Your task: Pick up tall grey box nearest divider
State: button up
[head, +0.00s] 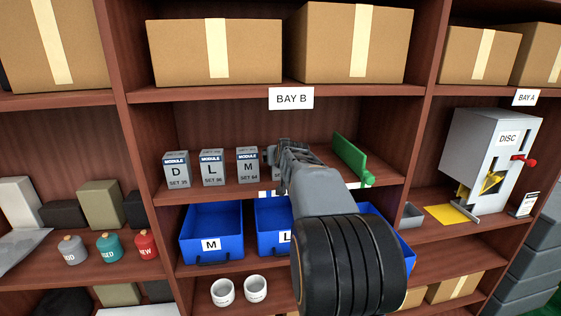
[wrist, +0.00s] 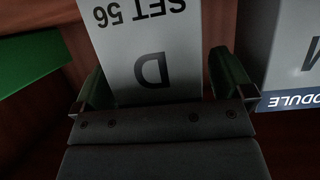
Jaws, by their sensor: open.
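A tall grey box marked D, SET 56 (wrist: 150,45) stands between the two fingers of my gripper (wrist: 162,85) in the wrist view, which shows its label upside down. My gripper is open, with one finger along each side of the box and narrow gaps showing. In the head view my gripper (head: 282,155) reaches into the middle shelf of Bay B and mostly hides this box. The green divider (head: 350,160) stands to the right of my gripper; it also shows at the left of the wrist view (wrist: 32,62).
Grey boxes marked D (head: 176,170), L (head: 212,169) and M (head: 247,165) stand in a row to the left. The M box is close beside one finger in the wrist view (wrist: 293,50). Blue bins (head: 211,228) are below; cardboard boxes (head: 215,55) are above.

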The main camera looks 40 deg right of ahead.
jog(key=shift+w, duration=0.1)
jog(key=shift+c, duration=0.5)
jog(key=c, duration=1)
